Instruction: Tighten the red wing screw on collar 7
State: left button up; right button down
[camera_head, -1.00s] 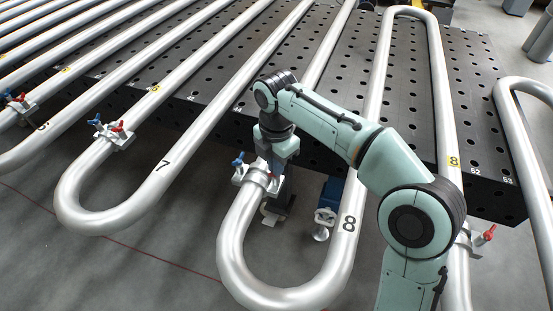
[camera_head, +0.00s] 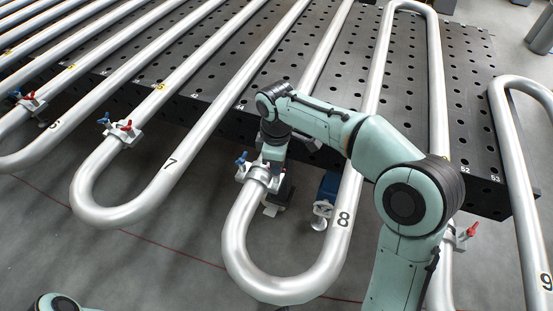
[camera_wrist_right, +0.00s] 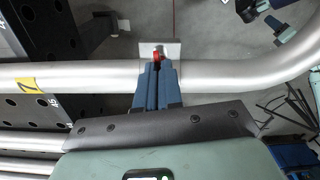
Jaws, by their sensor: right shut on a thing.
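My right gripper (camera_wrist_right: 158,70) is shut on the red wing screw (camera_wrist_right: 157,57) in the right wrist view; its blue fingers hide most of the screw. A pale clamp collar (camera_wrist_right: 172,50) sits there on a silver pipe with a yellow 7 label (camera_wrist_right: 27,83). In the head view, my right gripper (camera_head: 274,165) is at the collar (camera_head: 257,174) on the left leg of the front bend marked 8. A blue wing screw (camera_head: 241,158) stands on its left side. The red screw is hidden there. My left gripper does not show clearly.
Another collar with blue and red wing screws (camera_head: 126,130) is on the pipe to the left. A red screw (camera_head: 472,229) shows at the right. The black perforated table (camera_head: 465,115) lies behind. Silver bends jut out over open grey floor (camera_head: 150,255).

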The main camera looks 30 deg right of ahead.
jog(key=m, duration=0.2)
jog(key=m+p, duration=0.1)
jog(key=m, duration=0.2)
jog(key=shift+w+r+m, duration=0.1)
jog(key=shift+r+m, duration=0.15)
jog(key=shift+m, duration=0.05)
jog(key=m+p, duration=0.1)
jog(key=m, duration=0.4)
jog(key=shift+m, duration=0.3)
jog(key=m, duration=0.3)
jog(key=shift+p, duration=0.35)
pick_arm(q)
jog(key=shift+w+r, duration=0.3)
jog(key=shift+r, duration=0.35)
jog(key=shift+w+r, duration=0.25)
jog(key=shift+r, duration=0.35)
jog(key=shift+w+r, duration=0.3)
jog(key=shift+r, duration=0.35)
pick_arm(e)
jog(key=shift+m, duration=2.1)
jog(key=c, duration=1.3)
grip_release()
jog(key=shift+f, duration=0.1)
